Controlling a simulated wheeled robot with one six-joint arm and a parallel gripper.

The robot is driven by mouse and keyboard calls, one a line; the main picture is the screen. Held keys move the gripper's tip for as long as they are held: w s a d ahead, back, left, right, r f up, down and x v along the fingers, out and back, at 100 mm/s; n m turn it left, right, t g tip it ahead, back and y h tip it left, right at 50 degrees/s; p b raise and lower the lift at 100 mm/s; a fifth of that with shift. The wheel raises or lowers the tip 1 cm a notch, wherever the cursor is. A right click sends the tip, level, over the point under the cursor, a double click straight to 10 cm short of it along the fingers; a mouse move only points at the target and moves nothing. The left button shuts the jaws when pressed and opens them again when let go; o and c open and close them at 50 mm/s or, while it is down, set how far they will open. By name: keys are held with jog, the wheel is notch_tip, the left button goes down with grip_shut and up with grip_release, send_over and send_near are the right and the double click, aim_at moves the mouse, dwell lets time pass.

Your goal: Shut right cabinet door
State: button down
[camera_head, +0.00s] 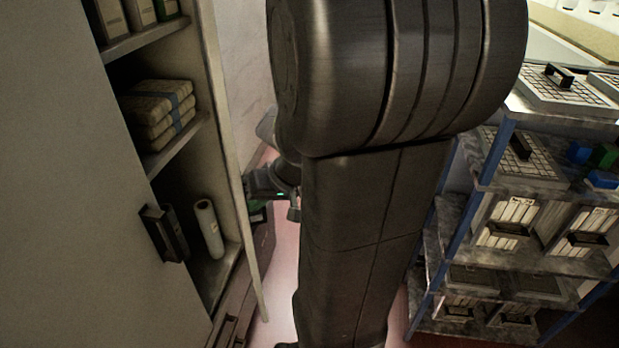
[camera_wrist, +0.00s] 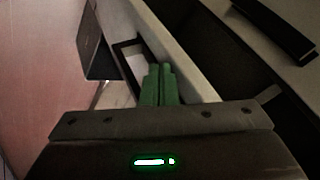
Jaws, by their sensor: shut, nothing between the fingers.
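The right cabinet door (camera_head: 233,150) stands open, seen nearly edge-on in the head view. Its pale edge (camera_wrist: 182,52) runs diagonally through the wrist view. My gripper (camera_wrist: 160,72) is shut and empty, its green fingers together beside that edge. A dark loop handle (camera_wrist: 128,50) shows just beyond the fingers; whether they touch the handle or the door is unclear. In the head view my gripper is at the outer side of the door, partly hidden by the door and my arm. The left cabinet door (camera_head: 70,190) looks closed, with a dark handle (camera_head: 163,233).
Open shelves hold wrapped bundles (camera_head: 160,110) and a white roll (camera_head: 208,228). Drawers (camera_head: 235,310) lie below. A metal rack (camera_head: 480,190) with trays and boxes stands at the right. Reddish floor (camera_head: 286,270) shows between the cabinet and my arm.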

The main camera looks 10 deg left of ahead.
jog(key=s+a+m+p, duration=0.1)
jog(key=s+a+p, duration=0.3)
jog(key=a, duration=0.9)
jog(key=shift+s+t, duration=0.4)
jog(key=shift+s, duration=0.1)
jog(key=shift+d, duration=0.1)
